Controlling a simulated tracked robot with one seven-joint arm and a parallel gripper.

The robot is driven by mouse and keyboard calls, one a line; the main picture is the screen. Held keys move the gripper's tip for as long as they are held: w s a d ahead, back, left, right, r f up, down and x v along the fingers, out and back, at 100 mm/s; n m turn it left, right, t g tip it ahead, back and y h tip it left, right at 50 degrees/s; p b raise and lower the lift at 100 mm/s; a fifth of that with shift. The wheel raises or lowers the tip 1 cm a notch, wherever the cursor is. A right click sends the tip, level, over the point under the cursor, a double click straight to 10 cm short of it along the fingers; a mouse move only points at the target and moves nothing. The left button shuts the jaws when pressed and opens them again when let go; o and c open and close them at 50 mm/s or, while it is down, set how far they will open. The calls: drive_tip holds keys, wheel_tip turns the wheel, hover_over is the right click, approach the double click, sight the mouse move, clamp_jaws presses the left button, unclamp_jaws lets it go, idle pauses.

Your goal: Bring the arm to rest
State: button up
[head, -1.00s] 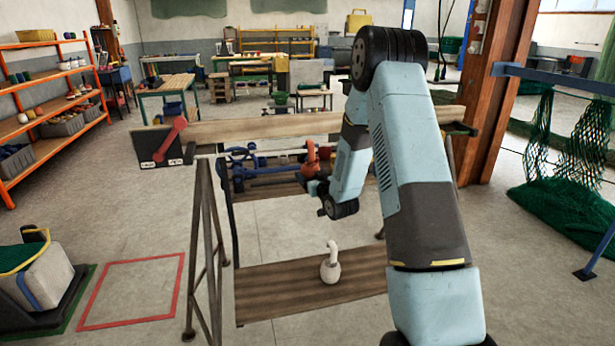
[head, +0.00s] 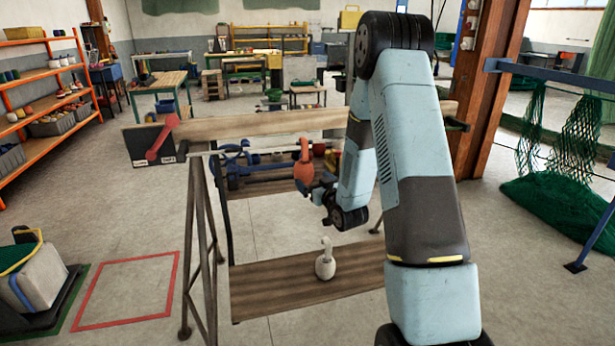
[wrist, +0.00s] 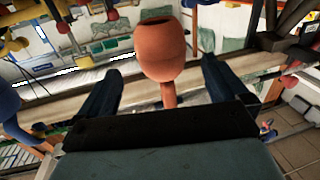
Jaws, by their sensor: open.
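My arm reaches forward from the right in the head view, bent down at the elbow. My gripper (head: 318,186) is small there, low under the beam and partly hidden by my wrist. In the wrist view my gripper (wrist: 163,72) shows two dark fingers spread wide apart. An orange, pot-shaped float (wrist: 163,48) with a narrow neck appears between the fingertips, with a gap on both sides. The orange float also shows in the head view (head: 304,168), just beyond my gripper. I cannot tell how far it is from the fingers.
A wooden beam (head: 250,125) on metal trestle legs spans in front of me. A white float (head: 325,266) stands on the lower plank (head: 270,290). Green netting (head: 560,205) is at right, orange shelves (head: 60,95) at left. The red floor square (head: 130,290) is empty.

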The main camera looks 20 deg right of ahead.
drive_tip(key=s+d, duration=0.1)
drive_tip(key=s, duration=0.5)
drive_tip(key=s+r+m+g+h, duration=0.1)
drive_tip(key=s+r+g+h, duration=0.2)
drive_tip(key=r, duration=0.5)
drive_tip(key=s+r+g+h, duration=0.1)
drive_tip(key=s+r+g, duration=0.2)
drive_tip(key=s+r, duration=0.4)
drive_tip(key=s+a+r+g, duration=0.1)
drive_tip(key=s+r+g, duration=0.1)
drive_tip(key=s, duration=0.6)
drive_tip(key=s+a+r+m+g, duration=0.1)
drive_tip(key=s+r, duration=0.3)
drive_tip(key=s, duration=0.4)
drive_tip(key=s+a+r+g, duration=0.1)
drive_tip(key=s+r+g, duration=0.1)
drive_tip(key=s, duration=0.7)
drive_tip(key=shift+a+r+m+g+y, duration=0.3)
drive_tip(key=shift+r+g, duration=0.1)
drive_tip(key=shift+g, duration=0.1)
drive_tip(key=shift+s, duration=0.1)
